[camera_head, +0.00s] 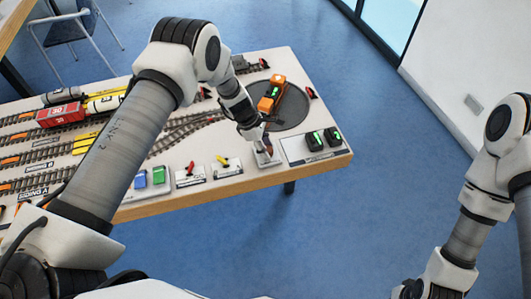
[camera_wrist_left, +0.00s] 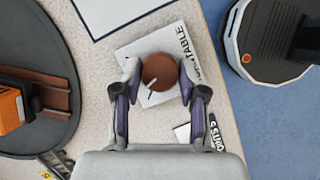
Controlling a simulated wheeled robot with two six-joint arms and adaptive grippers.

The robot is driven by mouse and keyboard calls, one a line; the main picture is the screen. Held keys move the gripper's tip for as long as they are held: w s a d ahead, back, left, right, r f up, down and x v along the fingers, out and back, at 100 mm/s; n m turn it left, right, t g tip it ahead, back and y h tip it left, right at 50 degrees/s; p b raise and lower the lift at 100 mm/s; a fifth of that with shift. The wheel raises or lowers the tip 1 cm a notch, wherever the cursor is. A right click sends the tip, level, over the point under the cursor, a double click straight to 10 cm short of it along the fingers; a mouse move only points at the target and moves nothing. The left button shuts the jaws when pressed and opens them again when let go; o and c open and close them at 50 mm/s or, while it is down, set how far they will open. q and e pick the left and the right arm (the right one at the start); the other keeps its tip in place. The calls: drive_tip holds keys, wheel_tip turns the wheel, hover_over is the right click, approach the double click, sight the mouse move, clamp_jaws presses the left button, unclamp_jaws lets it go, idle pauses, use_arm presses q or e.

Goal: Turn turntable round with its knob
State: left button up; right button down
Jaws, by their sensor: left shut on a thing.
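The turntable is a dark round disc (camera_head: 297,108) set in the right part of the layout board. An orange locomotive (camera_head: 271,94) stands on it. The disc (camera_wrist_left: 62,45) and part of the locomotive (camera_wrist_left: 10,108) also show at the left of the left wrist view. The knob (camera_wrist_left: 160,72) is round and brown with a white pointer line, on a white plate lettered "TABLE" (camera_wrist_left: 183,42). The pointer points down and slightly left in that view. My left gripper (camera_head: 264,147) is shut on the knob, one finger on each side. My right gripper (camera_head: 412,290) is barely visible at the bottom edge; its fingers are hidden.
Red (camera_head: 190,171) and yellow (camera_head: 222,162) levers and blue and green buttons (camera_head: 158,175) line the front edge. Tracks with wagons (camera_head: 60,115) fill the left. The floor in front is clear.

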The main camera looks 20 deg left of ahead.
use_arm(q)
drive_tip(key=m+b, duration=0.2)
drive_tip(key=m+g+b, duration=0.1)
drive_tip(key=m+b, duration=0.1)
drive_tip(key=m+g+b, duration=0.1)
drive_tip(key=m+b, duration=0.1)
drive_tip(key=shift+w+f+y, duration=0.15)
drive_tip(key=shift+f+y, duration=0.15)
drive_tip(key=shift+f, duration=0.05)
drive_tip(key=m+g+b, duration=0.1)
drive_tip(key=m+b, duration=0.1)
drive_tip(key=m, duration=0.1)
drive_tip(key=shift+d, duration=0.1)
drive_tip(key=shift+r+m+g+y+b, duration=0.1)
drive_tip(key=shift+m+g+y+b, duration=0.35)
drive_tip(key=shift+m, duration=0.45)
drive_tip(key=shift+r+m+g+y+b, duration=0.1)
drive_tip(key=shift+m+g+y+b, duration=0.15)
drive_tip(key=shift+m+b, duration=0.45)
drive_tip(key=shift+m, duration=0.3)
drive_tip(key=o, duration=1.1)
drive_tip(key=shift+o, duration=0.2)
drive_tip(key=shift+d, duration=0.1)
drive_tip(key=shift+w+r, duration=0.1)
drive_tip(key=v, duration=1.2)
